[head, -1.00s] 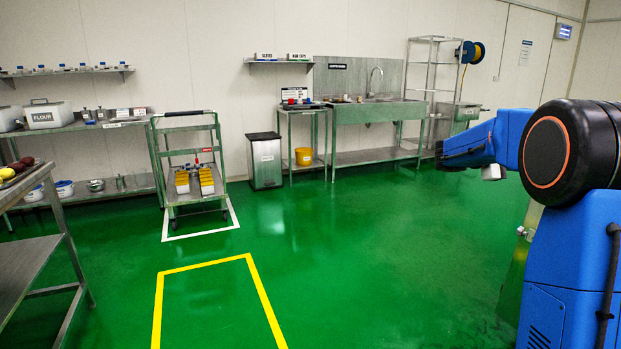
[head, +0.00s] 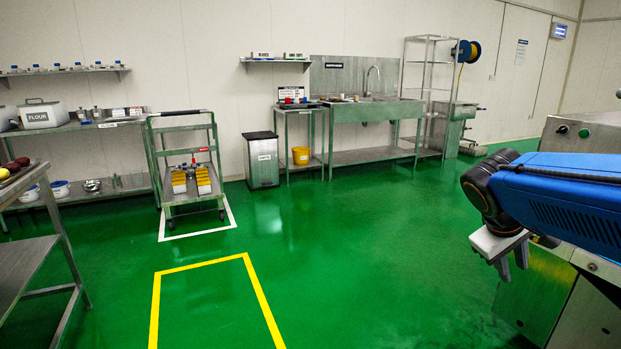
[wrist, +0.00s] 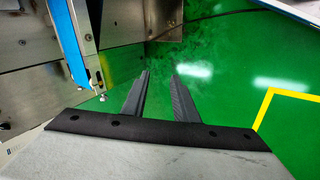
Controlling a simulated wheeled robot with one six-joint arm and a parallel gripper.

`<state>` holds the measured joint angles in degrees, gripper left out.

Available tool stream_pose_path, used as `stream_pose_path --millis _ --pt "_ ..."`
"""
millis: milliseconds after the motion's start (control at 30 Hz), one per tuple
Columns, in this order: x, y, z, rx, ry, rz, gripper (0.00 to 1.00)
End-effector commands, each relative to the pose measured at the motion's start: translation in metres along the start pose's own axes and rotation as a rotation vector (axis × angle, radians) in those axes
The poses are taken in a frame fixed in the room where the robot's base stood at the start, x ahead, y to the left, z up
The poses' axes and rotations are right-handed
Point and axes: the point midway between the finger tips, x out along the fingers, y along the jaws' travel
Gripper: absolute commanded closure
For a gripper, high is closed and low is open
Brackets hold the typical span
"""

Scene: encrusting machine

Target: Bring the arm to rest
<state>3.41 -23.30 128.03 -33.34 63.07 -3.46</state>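My gripper (head: 512,264) hangs at the right of the head view, below the blue arm link, with its fingers pointing down over the green floor. In the wrist view, the two dark fingers of my gripper (wrist: 162,78) stand apart with only floor between them. It is open and empty. My blue arm reaches in from the right edge.
A stainless steel machine (head: 584,133) stands behind and below my arm at the right, close to it. A trolley (head: 182,128), a bin (head: 263,163) and a sink bench (head: 375,114) line the back wall. The middle floor, with a yellow marked bay (head: 205,264), is clear.

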Motion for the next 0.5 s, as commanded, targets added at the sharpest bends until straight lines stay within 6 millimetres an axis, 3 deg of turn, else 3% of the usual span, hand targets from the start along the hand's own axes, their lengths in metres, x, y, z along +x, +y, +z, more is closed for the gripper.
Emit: stream_pose_path --millis 300,500 --pt "-0.015 -0.109 0.063 0.172 0.138 -0.276 0.73" --pt "-0.022 -0.162 0.090 0.265 0.200 -0.424 0.73"
